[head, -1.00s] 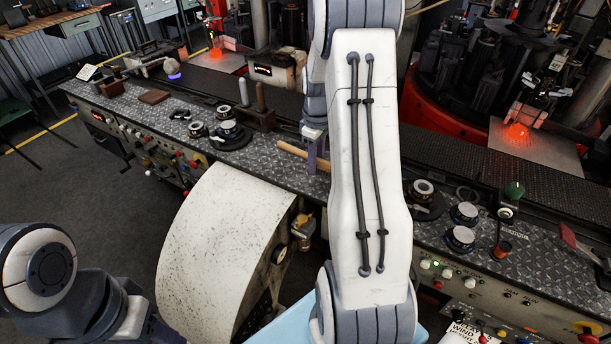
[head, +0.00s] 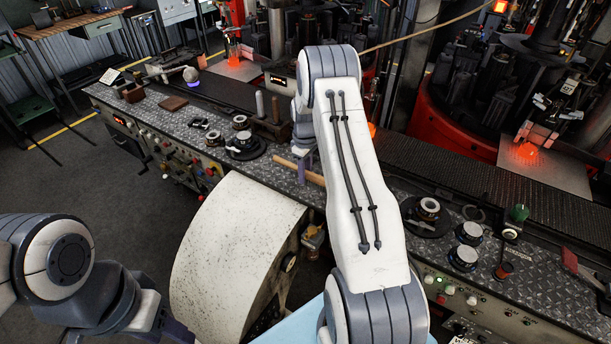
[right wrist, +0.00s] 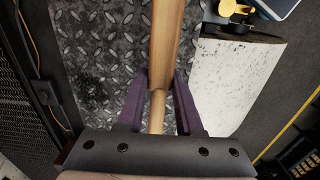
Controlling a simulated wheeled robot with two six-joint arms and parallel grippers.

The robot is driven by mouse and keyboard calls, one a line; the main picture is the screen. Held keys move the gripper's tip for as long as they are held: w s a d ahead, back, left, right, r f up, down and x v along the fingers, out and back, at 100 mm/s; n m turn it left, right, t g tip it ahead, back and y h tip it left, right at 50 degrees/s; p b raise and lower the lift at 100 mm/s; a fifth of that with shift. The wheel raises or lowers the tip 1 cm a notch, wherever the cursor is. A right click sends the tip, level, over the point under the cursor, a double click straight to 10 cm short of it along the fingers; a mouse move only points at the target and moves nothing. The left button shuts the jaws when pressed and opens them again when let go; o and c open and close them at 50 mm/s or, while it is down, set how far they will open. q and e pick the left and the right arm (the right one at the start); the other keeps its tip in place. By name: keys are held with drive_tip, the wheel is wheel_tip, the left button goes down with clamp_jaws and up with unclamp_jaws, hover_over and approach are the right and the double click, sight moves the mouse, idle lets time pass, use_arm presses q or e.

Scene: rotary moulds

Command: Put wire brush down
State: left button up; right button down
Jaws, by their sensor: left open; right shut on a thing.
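The wire brush (right wrist: 166,42) shows as a long pale wooden handle in the right wrist view; its bristles cannot be made out. My right gripper (right wrist: 159,78) has its purple fingers on both sides of the handle and is shut on it. The handle is over or on the diamond-plate top; any gap is unclear. In the head view part of the handle (head: 284,164) shows beside my right gripper (head: 305,168), partly hidden by my right arm. My left gripper (head: 175,331) is open at the bottom left edge, its fingertips mostly cut off, away from the brush.
The diamond-plate console top (head: 190,112) holds black round dials (head: 243,146), a brown block (head: 173,103) and a holder with upright grey pegs (head: 268,118). A white speckled drum (head: 235,250) stands in front. A red machine with glowing orange spots (head: 524,152) is behind.

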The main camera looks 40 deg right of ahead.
wheel_tip(320, 180, down, 2)
drive_tip(key=shift+f+p, duration=0.1)
drive_tip(key=shift+p, duration=0.3)
use_arm(q)
drive_tip(key=shift+r, duration=0.65)
use_arm(e)
drive_tip(key=shift+f, duration=0.15)
use_arm(q)
drive_tip(key=shift+f, duration=0.1)
use_arm(e)
drive_tip(key=shift+f, duration=0.1)
drive_tip(key=c, duration=0.6)
unclamp_jaws()
drive_tip(key=shift+o, duration=0.2)
